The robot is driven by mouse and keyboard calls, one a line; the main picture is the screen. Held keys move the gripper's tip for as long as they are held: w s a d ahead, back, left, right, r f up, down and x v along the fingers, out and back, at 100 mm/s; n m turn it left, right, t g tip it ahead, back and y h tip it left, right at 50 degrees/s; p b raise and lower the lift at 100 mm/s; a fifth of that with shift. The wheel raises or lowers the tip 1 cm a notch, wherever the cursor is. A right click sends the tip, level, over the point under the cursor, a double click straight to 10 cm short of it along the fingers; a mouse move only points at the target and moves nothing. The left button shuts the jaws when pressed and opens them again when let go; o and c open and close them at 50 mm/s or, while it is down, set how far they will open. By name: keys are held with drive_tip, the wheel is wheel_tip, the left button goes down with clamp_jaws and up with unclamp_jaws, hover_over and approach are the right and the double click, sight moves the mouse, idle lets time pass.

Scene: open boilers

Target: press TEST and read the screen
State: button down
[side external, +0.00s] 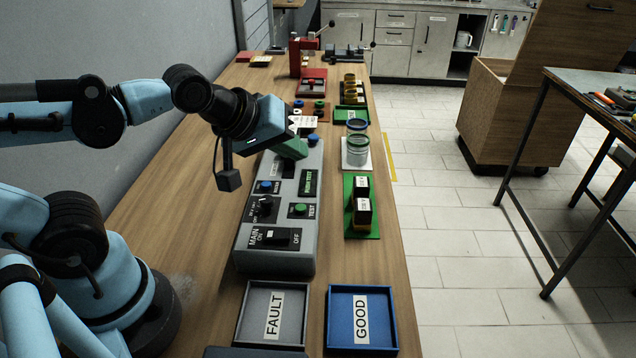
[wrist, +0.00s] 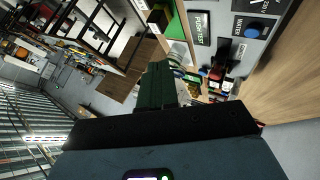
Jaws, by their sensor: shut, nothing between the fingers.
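A grey control box (side external: 255,232) sits on the wooden bench. Its green TEST button (side external: 300,209) stands near the right edge, nearer the camera than a small dark screen (side external: 310,182) with green lettering, too small to read surely. A MAIN ON/OFF switch (side external: 275,237) is at the near end. My gripper (side external: 300,150) is shut and empty, tilted over the box's far part, beyond the screen and TEST button. It hides some of the box there. In the wrist view, the green fingers (wrist: 157,85) are together; a dark panel (wrist: 200,27) seems to read "PUSH TEST".
A FAULT tray (side external: 242,312) and a blue GOOD tray (side external: 391,320) lie at the near end. A green board (side external: 376,231) with black labelled blocks and a white board (side external: 367,162) with jars stand right of the box. A blue button (side external: 265,186) and black knob (side external: 262,207) are left of TEST.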

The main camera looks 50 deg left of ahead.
sight(296, 208)
drive_tip(key=shift+f, duration=4.35)
drive_tip(key=shift+f, duration=0.25)
drive_tip(key=shift+f, duration=0.2)
drive_tip(key=shift+f, duration=0.45)
drive_tip(key=shift+r, duration=0.9)
drive_tip(key=shift+r, duration=2.5)
